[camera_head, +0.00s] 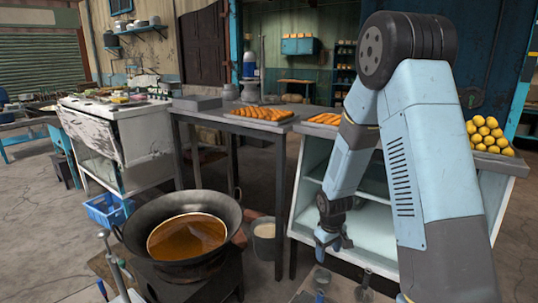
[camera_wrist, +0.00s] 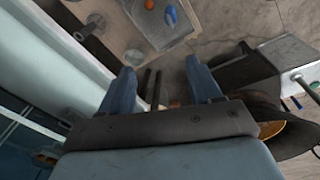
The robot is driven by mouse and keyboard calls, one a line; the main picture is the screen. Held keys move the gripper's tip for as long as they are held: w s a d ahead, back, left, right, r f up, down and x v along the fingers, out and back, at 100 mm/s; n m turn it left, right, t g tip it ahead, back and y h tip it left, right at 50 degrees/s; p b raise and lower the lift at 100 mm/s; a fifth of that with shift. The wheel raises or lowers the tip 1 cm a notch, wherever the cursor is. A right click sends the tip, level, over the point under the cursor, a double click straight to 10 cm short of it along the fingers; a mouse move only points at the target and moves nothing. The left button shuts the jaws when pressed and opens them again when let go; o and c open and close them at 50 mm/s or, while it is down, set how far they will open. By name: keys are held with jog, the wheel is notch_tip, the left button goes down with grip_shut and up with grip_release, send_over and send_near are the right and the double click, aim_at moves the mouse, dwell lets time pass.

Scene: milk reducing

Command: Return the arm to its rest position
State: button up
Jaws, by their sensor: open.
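My arm (camera_head: 405,150) is light blue and grey and reaches down from the upper right of the head view, folded at a high elbow. My gripper (camera_head: 333,242) hangs low in front of the white cabinet, to the right of the wok. In the wrist view my gripper (camera_wrist: 162,85) shows two blue fingers spread wide apart.
A large wok (camera_head: 222,262) with brown liquid (camera_head: 187,237) stands at front left. A bucket (camera_head: 264,236) stands between it and the white cabinet (camera_head: 310,198). A metal table (camera_head: 238,122) stands behind.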

jog(key=s+d+r+m+t, duration=0.15)
jog(key=s+r, duration=0.35)
jog(key=r, duration=0.7)
jog(key=s+d+r+m+t, duration=0.15)
jog(key=s+r, duration=0.25)
jog(key=r, duration=0.7)
jog(key=s+r+m, duration=0.1)
jog(key=s+r, duration=0.4)
jog(key=s, duration=0.3)
jog(key=s+r+m+t, duration=0.1)
jog(key=s+r, duration=0.5)
jog(key=s, duration=0.3)
jog(key=shift+s+d+r+m+y, duration=0.2)
jog(key=shift+s+r+m+y, duration=0.1)
jog(key=shift+m, duration=0.1)
